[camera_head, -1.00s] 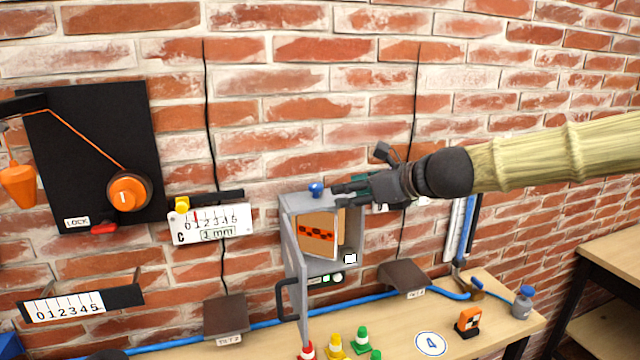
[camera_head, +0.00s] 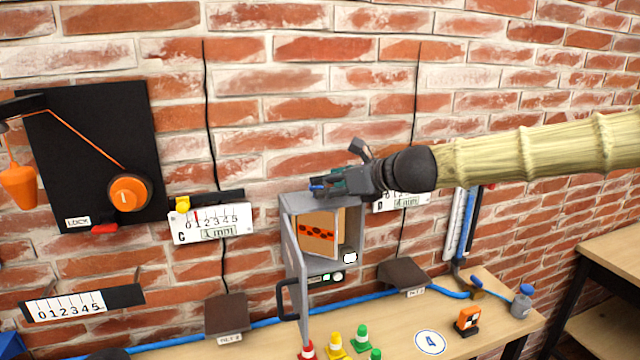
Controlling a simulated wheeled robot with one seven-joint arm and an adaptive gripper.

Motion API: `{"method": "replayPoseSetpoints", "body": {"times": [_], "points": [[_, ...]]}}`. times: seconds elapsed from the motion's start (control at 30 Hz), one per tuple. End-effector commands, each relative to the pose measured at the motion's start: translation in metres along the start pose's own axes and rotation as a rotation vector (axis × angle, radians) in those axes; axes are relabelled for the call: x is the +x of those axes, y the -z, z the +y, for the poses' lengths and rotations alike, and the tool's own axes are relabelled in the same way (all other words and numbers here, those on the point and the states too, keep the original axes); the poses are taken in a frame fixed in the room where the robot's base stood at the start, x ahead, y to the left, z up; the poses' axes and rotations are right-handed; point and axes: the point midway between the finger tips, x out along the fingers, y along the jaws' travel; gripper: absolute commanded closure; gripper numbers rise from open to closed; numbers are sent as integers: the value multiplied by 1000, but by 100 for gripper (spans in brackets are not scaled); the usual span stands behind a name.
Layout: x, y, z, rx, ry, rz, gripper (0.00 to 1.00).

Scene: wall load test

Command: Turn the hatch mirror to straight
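The hatch (camera_head: 285,230) is an open grey box on the brick wall, with its door swung out towards me. Inside it, the mirror (camera_head: 318,252) is a tilted panel with an orange face and a band of dark and red patches. A blue knob (camera_head: 316,186) sits on top of the box, partly hidden by my fingers. My gripper (camera_head: 317,187) comes in from the right, with its fingertips at the knob, one on each side as far as I see. Whether the fingers press on the knob is too small to tell.
The door handle (camera_head: 287,300) sticks out at the left. Small cones (camera_head: 335,345) stand on the bench (camera_head: 400,335) below. Scale C (camera_head: 210,222) hangs left of the hatch, and scale D (camera_head: 402,201) is partly hidden behind my gripper.

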Motion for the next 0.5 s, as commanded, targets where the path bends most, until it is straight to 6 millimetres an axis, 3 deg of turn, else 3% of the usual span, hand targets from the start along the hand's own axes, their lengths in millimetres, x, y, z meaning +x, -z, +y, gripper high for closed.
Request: {"method": "replayPoseSetpoints", "body": {"times": [0.3,0.5], "points": [[29,1,0,1,0,2,50],[38,0,0,1,0,0,50]]}}
